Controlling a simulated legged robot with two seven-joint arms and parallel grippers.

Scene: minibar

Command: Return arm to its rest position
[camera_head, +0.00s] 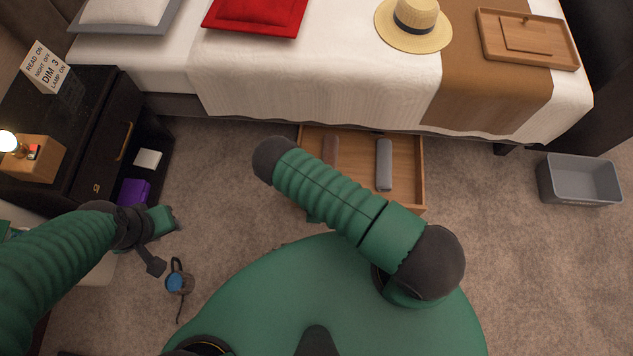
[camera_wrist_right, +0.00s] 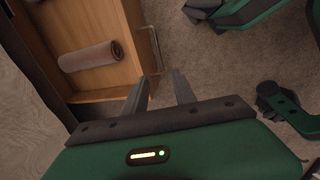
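The drawer (camera_head: 410,170) juts from under the bed (camera_head: 320,90), with a grey roll (camera_head: 384,165) and a brown roll (camera_head: 330,150) inside. A dark nightstand (camera_head: 95,150) stands left. A blue-topped kettle-like item (camera_head: 178,282) is near my left gripper. A grey bin (camera_head: 578,180) stands right; carpet before it is clear.

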